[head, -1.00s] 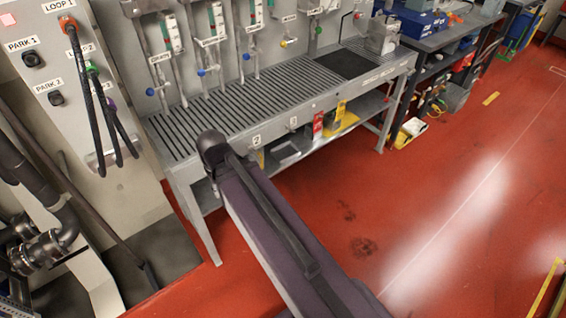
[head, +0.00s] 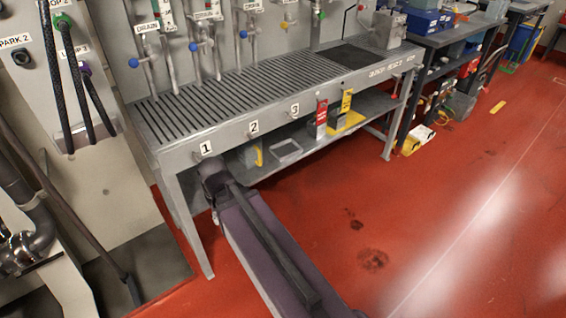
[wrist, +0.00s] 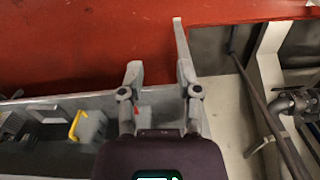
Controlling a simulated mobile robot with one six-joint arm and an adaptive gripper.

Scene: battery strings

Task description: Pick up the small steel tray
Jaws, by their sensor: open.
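A small grey tray with a pale rim (head: 285,152) lies on the lower shelf under the slatted bench, right of a grey container with a yellow handle. In the wrist view, what looks like the same tray (wrist: 46,113) is at the left, beyond the yellow-handled container. My gripper (wrist: 157,62) is open in the wrist view, its fingers apart with nothing between them. It is to the right of the tray there, over the bench's end. In the head view my arm ends at the bench's front left, and the fingers cannot be made out.
The slatted steel bench (head: 205,106) has a front rail labelled 1, 2 and 3 above the lower shelf (head: 312,150). The yellow-handled container (head: 250,155) stands left of the tray. Red and yellow tags hang at the right. The red floor (head: 440,215) in front is clear.

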